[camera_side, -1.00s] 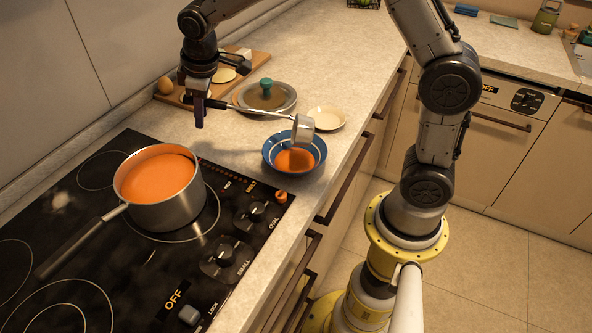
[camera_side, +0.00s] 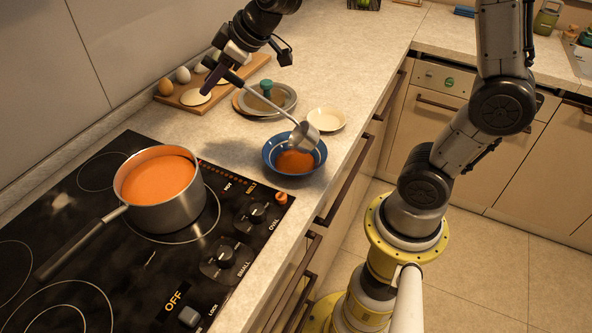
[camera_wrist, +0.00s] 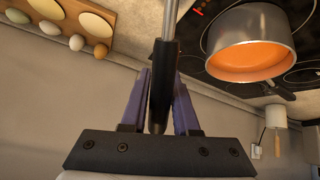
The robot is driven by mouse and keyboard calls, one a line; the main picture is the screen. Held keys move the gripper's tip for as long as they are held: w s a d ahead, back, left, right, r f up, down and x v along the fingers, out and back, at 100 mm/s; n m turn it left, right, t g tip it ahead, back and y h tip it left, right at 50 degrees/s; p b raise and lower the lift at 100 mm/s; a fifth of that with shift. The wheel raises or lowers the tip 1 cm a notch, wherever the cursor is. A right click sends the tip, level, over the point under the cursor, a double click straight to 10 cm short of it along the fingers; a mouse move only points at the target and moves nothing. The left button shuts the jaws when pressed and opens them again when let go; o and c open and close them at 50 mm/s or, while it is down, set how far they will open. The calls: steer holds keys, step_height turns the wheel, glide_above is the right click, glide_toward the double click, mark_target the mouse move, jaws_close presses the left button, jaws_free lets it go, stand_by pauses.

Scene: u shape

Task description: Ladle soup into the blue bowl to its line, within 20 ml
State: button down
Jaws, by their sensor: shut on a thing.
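My gripper (camera_side: 214,77) is shut on the black handle of the ladle (camera_side: 272,106); the purple fingers clasp that handle in the wrist view (camera_wrist: 160,95). Orange soup (camera_side: 295,161) lies in the bottom of the bowl. I cannot make out the line or what is left in the cup. The steel pot (camera_side: 168,205) of orange soup stands on the hob, left of the bowl; it also shows at upper right in the wrist view (camera_wrist: 250,40).
A wooden board (camera_side: 225,88) with eggs lies at the back. The pot's handle (camera_side: 80,248) points to the front left. The counter's edge is close right of the bowl.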

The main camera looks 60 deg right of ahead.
steer(key=shift+s+d+r+t+y+b, duration=0.25)
steer(key=shift+s+d+r+t+b, duration=0.15)
steer(key=shift+s+r+t, duration=0.35)
steer(key=shift+s+d+r+t+y+b, duration=0.25)
steer(key=shift+s+d+r+t+b, duration=0.15)
steer(key=shift+s+r, duration=0.4)
steer(key=shift+s+d+r+m+t+y+b, duration=0.3)
steer(key=shift+s+d+r+t+b, duration=0.3)
steer(key=shift+s+r+t, duration=0.35)
steer(key=s+d+r+t+y+b, duration=0.1)
steer(key=s+d+r+t+b, duration=0.2)
steer(key=s, duration=0.6)
steer(key=shift+s+d+r+m+t+y+b, duration=0.3)
steer(key=shift+d+r+m+t+y, duration=0.1)
steer(key=shift+d+r+t, duration=0.65)
